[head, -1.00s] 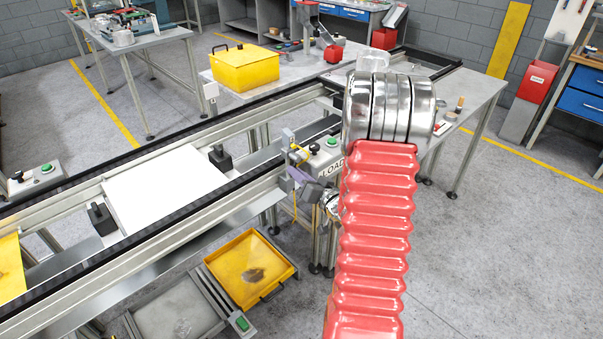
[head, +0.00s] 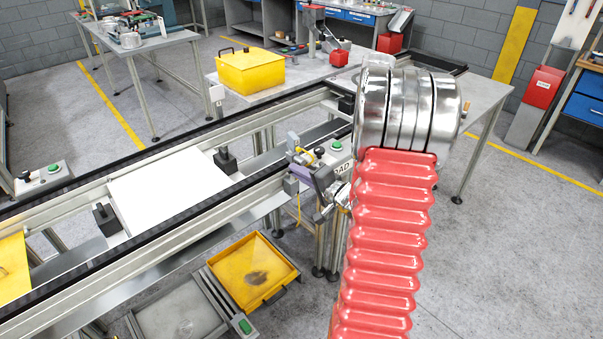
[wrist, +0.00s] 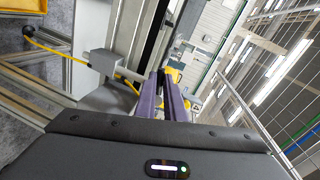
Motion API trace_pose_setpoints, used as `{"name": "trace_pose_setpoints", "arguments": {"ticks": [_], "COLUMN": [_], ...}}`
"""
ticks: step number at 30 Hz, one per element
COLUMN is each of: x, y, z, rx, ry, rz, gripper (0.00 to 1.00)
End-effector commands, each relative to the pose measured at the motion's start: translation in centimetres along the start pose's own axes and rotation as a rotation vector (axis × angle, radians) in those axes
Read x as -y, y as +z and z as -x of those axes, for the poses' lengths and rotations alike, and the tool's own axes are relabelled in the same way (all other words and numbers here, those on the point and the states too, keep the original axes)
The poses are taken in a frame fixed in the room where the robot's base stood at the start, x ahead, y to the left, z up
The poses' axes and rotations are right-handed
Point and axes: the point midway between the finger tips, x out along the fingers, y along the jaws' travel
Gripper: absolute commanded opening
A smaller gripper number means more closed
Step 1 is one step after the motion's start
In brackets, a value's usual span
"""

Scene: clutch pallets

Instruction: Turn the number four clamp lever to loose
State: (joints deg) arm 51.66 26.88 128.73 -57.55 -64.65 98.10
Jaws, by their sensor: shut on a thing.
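My gripper (head: 311,168) is beside the near rail of the conveyor, by the control box with a green button (head: 336,146). In the wrist view its two purple fingers (wrist: 166,88) are close together, shut on a thin part that they mostly hide. I take this to be the clamp lever; a small yellow and dark piece (wrist: 174,75) shows at the fingertips. No number four and no loose mark can be read. A grey block (wrist: 102,64) with a yellow cable is left of the fingers. My red arm covers part of the area in the head view.
A white board (head: 170,187) lies between the conveyor rails (head: 130,255). A yellow tray (head: 253,270) sits low under the near rail. A yellow box (head: 250,70) stands on the table behind. Open floor (head: 490,230) is at the right.

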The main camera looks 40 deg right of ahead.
Motion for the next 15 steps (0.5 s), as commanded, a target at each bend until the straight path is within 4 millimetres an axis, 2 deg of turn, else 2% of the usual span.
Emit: {"name": "trace_pose_setpoints", "arguments": {"ticks": [15], "x": [-0.04], "y": [-0.51], "z": [0.18], "rx": [0.000], "ry": [0.006], "rz": [-0.062], "gripper": [0.00]}}
